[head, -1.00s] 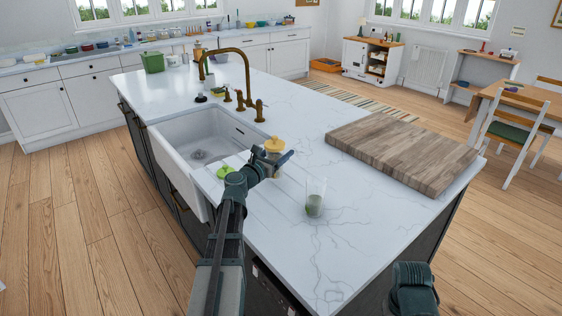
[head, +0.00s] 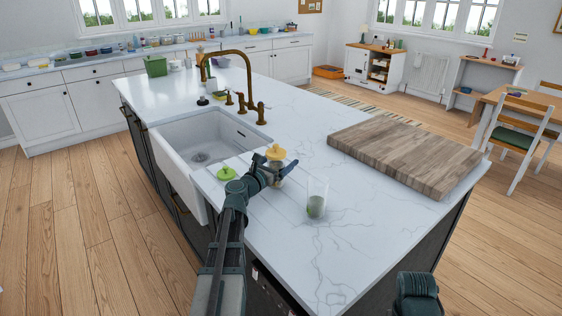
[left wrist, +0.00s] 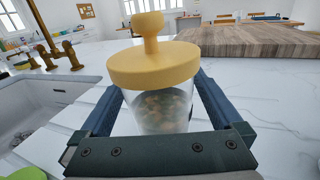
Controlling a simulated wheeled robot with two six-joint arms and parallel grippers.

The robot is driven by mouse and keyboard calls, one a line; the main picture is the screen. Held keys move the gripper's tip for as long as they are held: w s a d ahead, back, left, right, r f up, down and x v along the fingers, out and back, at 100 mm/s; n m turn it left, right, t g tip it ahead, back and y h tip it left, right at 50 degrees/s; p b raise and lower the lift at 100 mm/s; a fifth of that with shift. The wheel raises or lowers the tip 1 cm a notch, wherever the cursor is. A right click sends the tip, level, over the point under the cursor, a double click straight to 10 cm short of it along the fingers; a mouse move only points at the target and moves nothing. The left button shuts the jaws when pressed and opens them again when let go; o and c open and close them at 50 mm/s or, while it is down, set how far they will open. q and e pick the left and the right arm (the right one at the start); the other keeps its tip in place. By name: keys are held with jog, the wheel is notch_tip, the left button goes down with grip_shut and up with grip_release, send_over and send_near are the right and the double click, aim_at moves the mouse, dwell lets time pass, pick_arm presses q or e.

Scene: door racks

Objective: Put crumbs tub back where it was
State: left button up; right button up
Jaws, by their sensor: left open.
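The crumbs tub (head: 275,153), a clear jar with brown crumbs and a yellow knobbed lid, is upright at the worktop's sink side. My left gripper (head: 281,166) is around it, low on its body. In the left wrist view the tub (left wrist: 152,68) sits between the two fingers of my open left gripper (left wrist: 160,92), with a small gap on the right side. The tub's base is hidden behind the gripper, so I cannot see its contact with the worktop. My right gripper is not in view; only part of my right arm shows at bottom right.
A green lid (head: 227,173) lies left of the tub, near the white sink (head: 195,150). A clear glass with something green in it (head: 316,203) stands close to the right. A wooden board (head: 405,157) lies farther right. Brass taps (head: 240,95) stand behind the sink.

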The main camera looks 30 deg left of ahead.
pick_arm(q)
jog(key=shift+r, duration=0.15)
jog(key=shift+s, duration=0.3)
jog(key=s, duration=0.7)
jog(key=s+a, duration=0.1)
jog(key=s, duration=0.3)
jog(key=shift+s, duration=0.2)
